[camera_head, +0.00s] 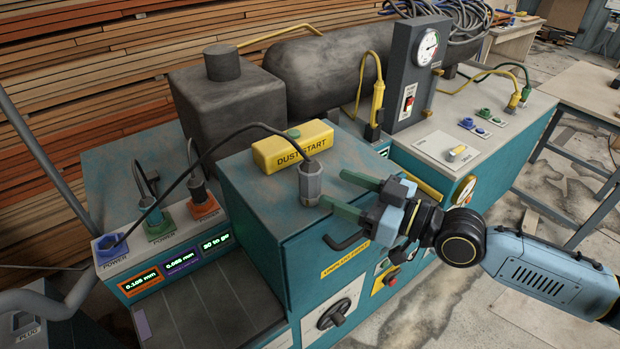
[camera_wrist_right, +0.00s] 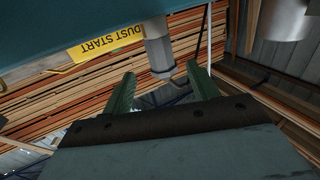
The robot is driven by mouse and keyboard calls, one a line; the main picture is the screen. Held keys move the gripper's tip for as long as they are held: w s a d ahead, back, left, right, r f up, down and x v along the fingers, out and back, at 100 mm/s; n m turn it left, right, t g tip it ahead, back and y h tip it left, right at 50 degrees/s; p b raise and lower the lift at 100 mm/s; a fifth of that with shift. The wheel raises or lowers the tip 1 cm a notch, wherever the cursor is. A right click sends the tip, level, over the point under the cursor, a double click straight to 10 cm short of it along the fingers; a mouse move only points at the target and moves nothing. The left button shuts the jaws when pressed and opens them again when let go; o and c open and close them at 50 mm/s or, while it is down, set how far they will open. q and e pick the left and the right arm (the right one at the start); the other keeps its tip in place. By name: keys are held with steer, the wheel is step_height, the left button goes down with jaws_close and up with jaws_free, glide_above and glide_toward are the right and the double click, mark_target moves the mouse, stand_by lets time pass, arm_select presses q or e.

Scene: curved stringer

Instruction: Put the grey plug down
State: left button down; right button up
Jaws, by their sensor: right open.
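The grey plug (camera_head: 310,183) stands upright on the teal cabinet top, near its front edge, with a black cable rising from its top. My right gripper (camera_head: 333,188) is open, its two green fingers pointing at the plug from the right. The plug appears just beyond the fingertips, with no visible grip on it. In the right wrist view the grey plug (camera_wrist_right: 160,52) shows ahead of the open fingers (camera_wrist_right: 162,84), between their lines. My left gripper is not seen.
A yellow DUST START box (camera_head: 292,148) sits just behind the plug. The black cable (camera_head: 205,158) arcs left toward the blue POWER socket (camera_head: 110,246), beside the green (camera_head: 158,224) and orange (camera_head: 205,207) ones. A black handle (camera_head: 347,243) juts from the cabinet front.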

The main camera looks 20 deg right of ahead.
mark_target(319, 180)
steer(key=shift+x, duration=1)
steer(key=p+x, duration=0.1)
steer(key=x, duration=0.3)
steer(key=shift+s+r+p, duration=0.1)
steer(key=shift+r+p, duration=0.1)
steer(key=shift+p, duration=0.2)
steer(key=shift+w+a+f, duration=0.15)
steer(key=shift+w+a, duration=0.25)
steer(key=shift+a, duration=0.05)
steer(key=c, duration=1.1)
steer(key=shift+c, duration=0.6)
